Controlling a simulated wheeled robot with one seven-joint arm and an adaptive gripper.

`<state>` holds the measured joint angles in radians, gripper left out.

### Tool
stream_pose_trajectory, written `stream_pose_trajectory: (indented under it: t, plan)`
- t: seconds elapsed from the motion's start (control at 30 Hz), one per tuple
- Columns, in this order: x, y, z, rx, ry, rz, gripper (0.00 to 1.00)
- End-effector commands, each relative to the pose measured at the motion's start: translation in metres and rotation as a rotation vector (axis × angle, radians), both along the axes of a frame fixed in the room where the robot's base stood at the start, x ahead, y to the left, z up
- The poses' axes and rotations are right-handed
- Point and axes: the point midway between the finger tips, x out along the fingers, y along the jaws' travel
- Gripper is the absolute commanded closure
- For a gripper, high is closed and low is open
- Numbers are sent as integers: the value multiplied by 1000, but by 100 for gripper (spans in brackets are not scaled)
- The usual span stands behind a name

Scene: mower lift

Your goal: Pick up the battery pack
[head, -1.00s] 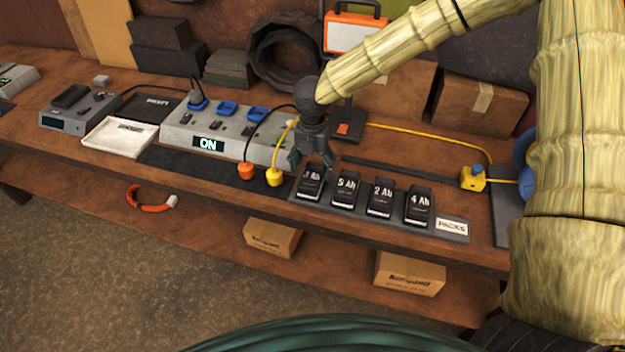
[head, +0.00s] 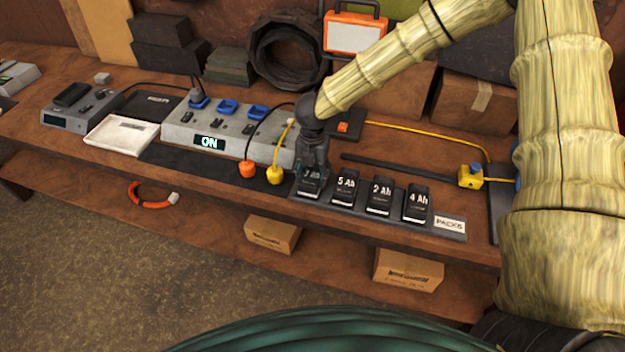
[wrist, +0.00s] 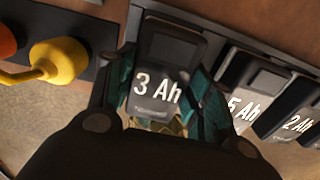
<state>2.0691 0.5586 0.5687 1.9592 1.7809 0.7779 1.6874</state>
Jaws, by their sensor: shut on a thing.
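Several black battery packs stand in a row on a dark tray (head: 451,238) marked PACKS. The leftmost is the 3 Ah pack (head: 309,183), partly covered by my gripper in the head view. To its right are the 5 Ah pack (head: 345,188), the 2 Ah pack (head: 380,195) and the 4 Ah pack (head: 416,203). My gripper (head: 311,172) points down over the 3 Ah pack. In the wrist view my gripper (wrist: 163,95) has its teal fingers on both sides of the 3 Ah pack (wrist: 165,62), shut on it. The pack still appears in its place on the tray.
The 5 Ah pack stands close beside the right finger. A yellow plug (head: 275,175) and an orange plug (head: 248,169) are left of the tray. A grey power strip (head: 180,133) reading ON stands behind. A yellow cable (head: 430,135) runs along the bench's back.

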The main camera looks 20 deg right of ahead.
Motion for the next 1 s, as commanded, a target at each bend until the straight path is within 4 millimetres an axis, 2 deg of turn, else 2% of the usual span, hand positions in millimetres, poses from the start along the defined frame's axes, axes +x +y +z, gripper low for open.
stream_pose_trajectory:
  t: [0.07, 0.43, 0.77, 1.0]
  plan:
    - [0, 0, 1, 0, -1, 0, 88]
    - [1, 0, 5, 1, -3, 0, 88]
    - [1, 0, 36, 2, -5, 0, 88]
    - [-48, 17, 37, -1, -1, 4, 88]
